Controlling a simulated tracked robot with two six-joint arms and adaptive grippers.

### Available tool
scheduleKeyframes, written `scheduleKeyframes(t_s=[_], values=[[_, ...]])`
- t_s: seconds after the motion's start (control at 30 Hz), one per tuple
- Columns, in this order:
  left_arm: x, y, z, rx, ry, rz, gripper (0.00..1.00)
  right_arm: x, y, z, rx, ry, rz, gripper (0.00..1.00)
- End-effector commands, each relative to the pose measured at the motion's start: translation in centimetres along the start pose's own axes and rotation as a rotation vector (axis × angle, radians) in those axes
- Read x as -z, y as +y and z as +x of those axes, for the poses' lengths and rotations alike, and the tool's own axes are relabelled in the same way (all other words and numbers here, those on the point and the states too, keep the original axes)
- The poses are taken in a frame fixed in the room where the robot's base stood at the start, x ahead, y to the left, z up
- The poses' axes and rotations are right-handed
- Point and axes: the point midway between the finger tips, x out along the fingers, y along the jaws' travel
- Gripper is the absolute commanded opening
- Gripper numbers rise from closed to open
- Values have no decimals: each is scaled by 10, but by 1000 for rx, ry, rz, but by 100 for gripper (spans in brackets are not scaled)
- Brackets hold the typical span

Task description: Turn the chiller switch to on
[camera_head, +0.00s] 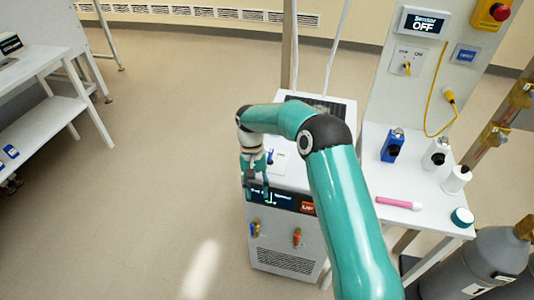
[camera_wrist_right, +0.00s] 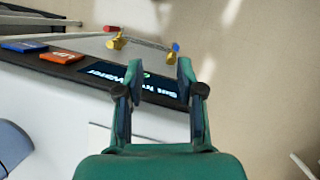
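The chiller (camera_head: 285,235) is a white box in the middle of the head view, with a dark front display strip and an orange-red button (camera_head: 308,208). A small white plate with a blue mark (camera_head: 278,155) is on its top; I cannot tell whether this is the switch or how it is set. My right gripper (camera_head: 257,187) is over the chiller's front edge, partly covering the display. In the wrist view the gripper (camera_wrist_right: 158,70) has its fingers apart and empty, with the lit display (camera_wrist_right: 128,80) behind them. My left gripper is out of view.
A side table (camera_head: 440,222) at right holds several bottles and a pink tube (camera_head: 398,203). Above it are a sensor display reading OFF (camera_head: 424,22) and yellow cables. Gas cylinders (camera_head: 490,262) stand at lower right. Red and blue valves project from the chiller's front.

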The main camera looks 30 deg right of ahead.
Motion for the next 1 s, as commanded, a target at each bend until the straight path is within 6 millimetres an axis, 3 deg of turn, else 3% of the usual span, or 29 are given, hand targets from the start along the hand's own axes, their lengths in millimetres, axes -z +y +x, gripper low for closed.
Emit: scheduleKeyframes(t_s=[0.03,0.2,0.3,0.43,0.53,0.63,1.0], values=[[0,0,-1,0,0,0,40,12,6,-35,0,39,42,38],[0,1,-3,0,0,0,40,27,33,-136,15,151,177,38],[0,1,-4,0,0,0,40,28,46,-183,44,216,237,38],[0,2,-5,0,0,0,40,26,56,-222,82,283,278,38],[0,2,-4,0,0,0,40,26,58,-235,102,314,289,38],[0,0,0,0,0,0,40,28,58,-234,111,327,290,38],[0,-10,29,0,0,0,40,48,55,-173,108,323,290,38]])
